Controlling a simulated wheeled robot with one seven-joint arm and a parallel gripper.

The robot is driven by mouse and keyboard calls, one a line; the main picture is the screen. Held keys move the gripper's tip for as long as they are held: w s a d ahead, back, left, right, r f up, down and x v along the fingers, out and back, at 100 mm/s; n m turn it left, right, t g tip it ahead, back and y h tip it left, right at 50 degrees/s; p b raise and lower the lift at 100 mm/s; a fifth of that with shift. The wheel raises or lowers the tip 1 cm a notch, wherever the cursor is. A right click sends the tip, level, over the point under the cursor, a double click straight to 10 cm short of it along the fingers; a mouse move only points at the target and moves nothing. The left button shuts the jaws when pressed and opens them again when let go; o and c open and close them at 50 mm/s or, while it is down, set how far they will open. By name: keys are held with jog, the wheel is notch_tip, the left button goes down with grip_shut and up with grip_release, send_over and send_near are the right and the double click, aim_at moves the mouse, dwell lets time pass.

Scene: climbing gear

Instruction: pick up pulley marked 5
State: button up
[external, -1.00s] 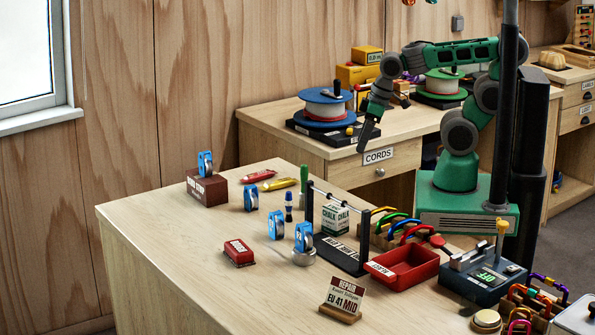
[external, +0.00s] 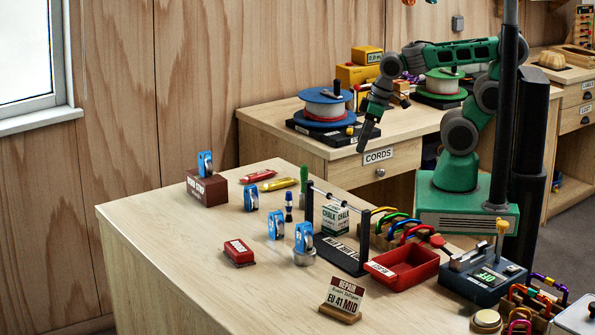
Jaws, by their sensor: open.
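Several blue pulleys stand on the workbench at the left. One pulley (external: 205,164) is on top of a dark red block (external: 207,189). A second pulley (external: 251,197) stands on the bench in front of it. A third pulley (external: 276,225) stands nearer the front. A fourth pulley (external: 304,237) sits on or against a small round metal piece (external: 304,258). The numbers on the pulleys are too small to read, so I cannot tell which is marked 5. My gripper (external: 366,135) is open and empty, pointing down above the bench's far right side, well apart from the pulleys.
A low black rack with a bar (external: 340,255) and chalk boxes (external: 335,219) stand right of the pulleys. A red tray (external: 403,268), a digital scale (external: 485,277), a red box (external: 239,253) and a sign (external: 342,300) are nearby. The front left bench is clear.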

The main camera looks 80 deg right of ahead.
aim_at(251, 191)
jog(key=shift+c, duration=0.2)
